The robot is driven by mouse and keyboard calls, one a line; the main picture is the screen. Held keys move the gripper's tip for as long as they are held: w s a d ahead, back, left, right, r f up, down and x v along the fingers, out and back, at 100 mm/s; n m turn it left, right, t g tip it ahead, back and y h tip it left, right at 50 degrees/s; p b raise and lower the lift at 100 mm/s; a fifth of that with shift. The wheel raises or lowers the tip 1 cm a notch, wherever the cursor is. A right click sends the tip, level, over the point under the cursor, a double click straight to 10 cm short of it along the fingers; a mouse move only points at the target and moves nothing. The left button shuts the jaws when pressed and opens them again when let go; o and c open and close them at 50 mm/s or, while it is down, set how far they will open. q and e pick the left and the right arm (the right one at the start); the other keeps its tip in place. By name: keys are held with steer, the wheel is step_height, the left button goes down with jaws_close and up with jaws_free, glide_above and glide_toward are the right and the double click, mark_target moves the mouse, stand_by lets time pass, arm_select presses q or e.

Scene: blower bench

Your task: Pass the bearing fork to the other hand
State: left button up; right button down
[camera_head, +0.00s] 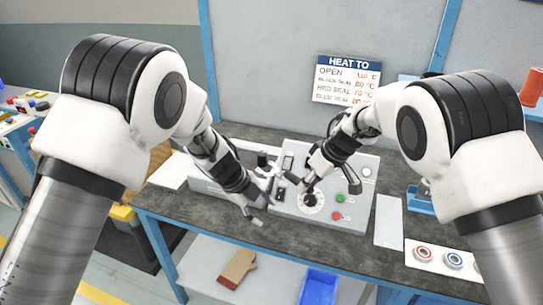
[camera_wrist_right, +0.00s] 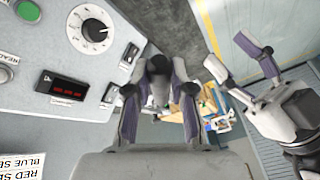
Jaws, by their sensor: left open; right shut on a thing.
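My right gripper (camera_head: 328,178) hangs over the front panel of the grey control box in the head view. In the right wrist view its two fingers (camera_wrist_right: 160,112) are closed on a dark grey piece, the bearing fork (camera_wrist_right: 158,76). Much of the fork is hidden between the fingers, and I cannot make out its full shape. My left gripper (camera_head: 264,198) is open and empty, just left of the right gripper, near the box's left front corner. It also shows in the right wrist view (camera_wrist_right: 226,52), fingers spread, apart from the fork.
The control box (camera_head: 350,215) has a dial (camera_head: 310,200), a green button (camera_head: 340,198) and a red button. A white card with ringed seals (camera_head: 440,256) lies at right on the dark bench (camera_head: 200,218). A blue bin (camera_head: 318,288) and a brown block (camera_head: 237,268) sit below.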

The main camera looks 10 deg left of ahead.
mark_target(290, 177)
arm_select(q)
steer(key=w+d+r+m+t, duration=0.2)
steer(key=w+r+t, duration=0.15)
steer(key=r, duration=0.95)
arm_select(e)
steer(key=shift+s+r, duration=0.1)
arm_select(q)
steer(key=shift+g, duration=0.45)
steer(key=x, duration=1.1)
steer(key=shift+w+f, duration=0.25)
steer(key=shift+w, duration=0.25)
jaws_close()
arm_select(e)
steer(key=c, duration=0.9)
jaws_free()
